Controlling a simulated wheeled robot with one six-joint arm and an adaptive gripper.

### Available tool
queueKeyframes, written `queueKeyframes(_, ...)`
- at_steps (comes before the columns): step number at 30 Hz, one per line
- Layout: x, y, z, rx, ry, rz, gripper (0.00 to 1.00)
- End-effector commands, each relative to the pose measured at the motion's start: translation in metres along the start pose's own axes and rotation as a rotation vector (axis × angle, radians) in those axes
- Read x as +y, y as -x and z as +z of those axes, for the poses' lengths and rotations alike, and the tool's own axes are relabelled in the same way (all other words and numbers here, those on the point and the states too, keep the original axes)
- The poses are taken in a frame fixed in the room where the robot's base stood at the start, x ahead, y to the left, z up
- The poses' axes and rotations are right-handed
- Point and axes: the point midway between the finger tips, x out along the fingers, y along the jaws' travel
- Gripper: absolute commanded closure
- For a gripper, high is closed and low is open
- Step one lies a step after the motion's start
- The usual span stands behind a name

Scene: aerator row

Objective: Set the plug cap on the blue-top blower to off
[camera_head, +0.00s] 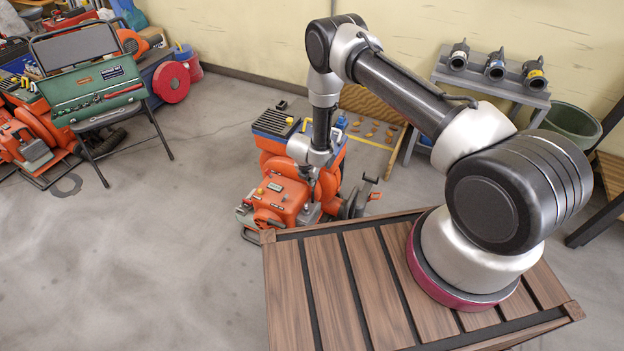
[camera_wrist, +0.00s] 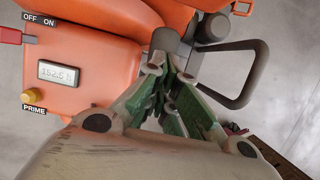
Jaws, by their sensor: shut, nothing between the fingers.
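The blue-top blower (camera_head: 272,124) is an orange machine with a blue-rimmed top, standing on the floor just past the wooden deck. Its orange housing (camera_wrist: 105,62) fills the upper left of the wrist view, with an OFF/ON label, a red lever at the left edge, an hour display and a yellow PRIME button. My gripper (camera_wrist: 174,68) has its green-padded fingers closed together with nothing held. Its tips are close to a dark grey piece (camera_wrist: 166,40) on the housing, which may be the plug cap; I cannot tell whether they touch. The head view mostly hides the fingers.
A black loop handle (camera_wrist: 246,82) stands right of my fingers. A slatted wooden deck (camera_head: 318,292) lies in front of the blower. A chair with a green tool case (camera_head: 97,92) and other orange machines stand left. A grey stand (camera_head: 490,84) is at the back right. Open floor lies left.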

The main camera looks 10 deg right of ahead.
Motion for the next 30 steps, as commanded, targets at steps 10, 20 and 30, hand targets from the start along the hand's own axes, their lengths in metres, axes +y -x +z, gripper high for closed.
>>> queueKeyframes(10, 0.000, 0.004, 0.002, 0.000, 0.000, 0.000, 1.00)
queueKeyframes(20, 0.000, 0.017, 0.006, 0.000, 0.000, 0.000, 1.00)
queueKeyframes(30, 0.010, 0.071, 0.027, -0.002, -0.003, 0.001, 1.00)
